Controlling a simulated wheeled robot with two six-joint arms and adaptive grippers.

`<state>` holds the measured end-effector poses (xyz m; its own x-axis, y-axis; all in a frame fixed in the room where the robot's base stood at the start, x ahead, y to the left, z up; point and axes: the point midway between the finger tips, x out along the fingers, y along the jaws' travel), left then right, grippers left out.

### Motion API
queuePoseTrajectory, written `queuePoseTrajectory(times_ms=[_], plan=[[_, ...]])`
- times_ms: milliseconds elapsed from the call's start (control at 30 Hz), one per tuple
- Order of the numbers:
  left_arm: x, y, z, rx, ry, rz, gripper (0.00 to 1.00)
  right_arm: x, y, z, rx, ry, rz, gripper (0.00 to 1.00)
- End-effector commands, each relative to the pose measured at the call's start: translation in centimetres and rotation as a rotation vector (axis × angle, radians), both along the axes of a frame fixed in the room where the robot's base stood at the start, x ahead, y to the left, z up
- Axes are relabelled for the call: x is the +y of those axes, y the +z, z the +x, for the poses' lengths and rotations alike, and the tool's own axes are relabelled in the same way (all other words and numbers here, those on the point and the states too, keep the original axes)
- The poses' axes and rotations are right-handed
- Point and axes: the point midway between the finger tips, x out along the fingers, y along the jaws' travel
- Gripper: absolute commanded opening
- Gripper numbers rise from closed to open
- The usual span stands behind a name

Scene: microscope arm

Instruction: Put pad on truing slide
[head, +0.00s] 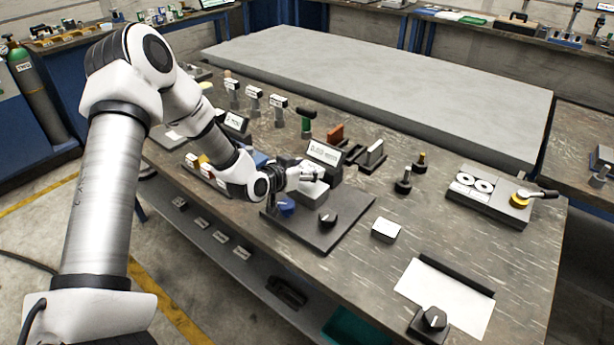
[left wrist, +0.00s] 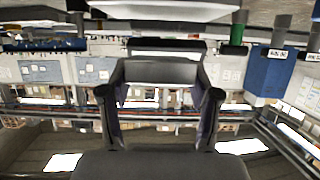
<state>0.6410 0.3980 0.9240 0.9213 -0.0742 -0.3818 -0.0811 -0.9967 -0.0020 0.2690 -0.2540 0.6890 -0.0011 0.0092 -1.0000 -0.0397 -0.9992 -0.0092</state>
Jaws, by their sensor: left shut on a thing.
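My left gripper (head: 308,174) is over a dark flat base plate (head: 318,236) near the middle of the bench. In the left wrist view, my left gripper (left wrist: 160,94) is shut on a grey piece (left wrist: 160,72), which spans the space between its fingers. I cannot tell whether this piece is the pad. In the head view, a pale grey block (head: 310,193) sits just below the gripper, above the plate; I cannot tell whether they touch. A labelled dark stand (head: 325,153) is just behind the gripper. I cannot single out the truing slide with certainty. My right gripper is not in view.
A black knob (head: 328,219) and a blue part (head: 286,205) are on the plate. A small white-topped block (head: 385,230), a white sheet (head: 445,297) and a fixture with two white rings (head: 490,194) lie to the right. Bare bench lies between them.

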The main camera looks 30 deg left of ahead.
Motion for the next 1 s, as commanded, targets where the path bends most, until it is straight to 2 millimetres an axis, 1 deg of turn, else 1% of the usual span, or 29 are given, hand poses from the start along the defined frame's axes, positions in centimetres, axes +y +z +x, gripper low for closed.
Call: queuePoseTrajectory(times_ms=[33,100,167,233,400,533,567,600,633,900,1000], plan=[[-0.1,-1.1,-0.1,0.004,-0.001,0.002,0.06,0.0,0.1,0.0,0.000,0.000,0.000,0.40],[-0.1,-2.4,-0.1,0.003,-0.002,0.003,0.06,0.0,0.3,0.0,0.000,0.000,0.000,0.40],[-0.1,-3.1,-0.1,0.002,-0.001,0.001,0.06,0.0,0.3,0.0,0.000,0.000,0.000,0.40],[-0.1,-3.4,-0.1,-0.001,0.000,0.000,0.06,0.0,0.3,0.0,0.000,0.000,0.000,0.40],[-0.1,-3.4,-0.1,-0.002,0.000,-0.001,0.06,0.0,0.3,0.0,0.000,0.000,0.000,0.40],[-0.1,-3.8,-0.1,-0.002,0.000,-0.001,0.06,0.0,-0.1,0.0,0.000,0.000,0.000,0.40],[-0.1,-3.9,-0.1,0.000,0.000,-0.001,0.65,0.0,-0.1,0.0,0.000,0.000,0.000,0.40],[-0.1,-3.8,-0.1,0.000,0.000,-0.001,0.80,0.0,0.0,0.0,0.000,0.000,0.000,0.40],[-0.1,-3.8,-0.1,0.000,0.000,-0.001,0.87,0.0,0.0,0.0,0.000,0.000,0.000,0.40],[-0.2,-3.8,-0.1,0.000,0.000,-0.001,0.87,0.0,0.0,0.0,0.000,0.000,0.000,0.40],[-0.2,-3.3,-0.1,-0.001,0.000,-0.001,0.87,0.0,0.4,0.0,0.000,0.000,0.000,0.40]])
